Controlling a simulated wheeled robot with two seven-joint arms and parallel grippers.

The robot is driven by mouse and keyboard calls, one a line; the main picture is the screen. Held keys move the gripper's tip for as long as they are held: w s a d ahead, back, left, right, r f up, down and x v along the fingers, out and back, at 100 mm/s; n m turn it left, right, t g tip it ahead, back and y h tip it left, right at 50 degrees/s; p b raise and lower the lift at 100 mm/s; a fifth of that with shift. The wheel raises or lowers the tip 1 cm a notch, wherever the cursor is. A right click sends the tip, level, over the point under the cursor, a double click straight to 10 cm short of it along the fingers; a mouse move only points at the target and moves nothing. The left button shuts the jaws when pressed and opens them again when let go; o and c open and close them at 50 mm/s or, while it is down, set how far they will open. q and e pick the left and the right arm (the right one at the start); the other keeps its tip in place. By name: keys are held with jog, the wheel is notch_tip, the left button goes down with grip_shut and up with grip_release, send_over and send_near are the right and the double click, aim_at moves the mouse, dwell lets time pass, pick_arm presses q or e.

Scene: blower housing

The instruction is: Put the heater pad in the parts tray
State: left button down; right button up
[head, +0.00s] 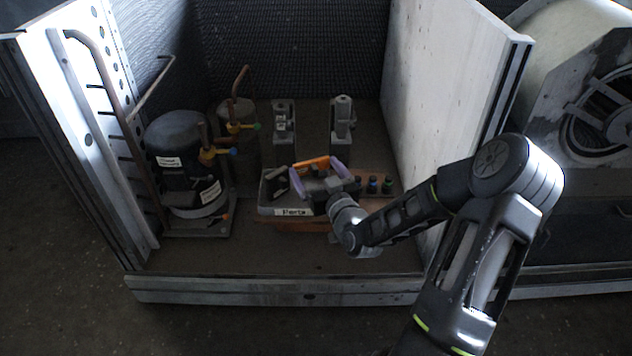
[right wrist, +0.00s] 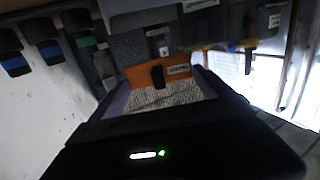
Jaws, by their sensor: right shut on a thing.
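The heater pad (head: 312,163) is a flat orange piece. In the right wrist view the orange pad (right wrist: 143,76) has a dark part and a small label, and spans the gap between the purple fingers. My right gripper (head: 319,173) is shut on it. In the head view the pad is over or just behind the parts tray (head: 292,212), a grey bin with a "Parts" label. Whether it touches the tray is unclear. Dark parts (head: 277,182) lie in the tray's left side; my gripper hides its right side. My left gripper is out of view.
A black compressor (head: 180,150) and copper pipes stand left of the tray. Two grey fittings (head: 283,125) (head: 342,125) stand behind it. Several small capped pieces (head: 373,186) stand to its right. A white panel (head: 450,75) rises at the right. The front floor is clear.

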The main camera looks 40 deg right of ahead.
notch_tip(320, 180, down, 4)
jog(key=shift+r+b, duration=0.25)
jog(key=shift+b, duration=0.4)
jog(key=shift+f, duration=0.1)
jog(key=shift+f+b, duration=0.5)
jog(key=shift+b, duration=0.05)
jog(key=o, duration=1.1)
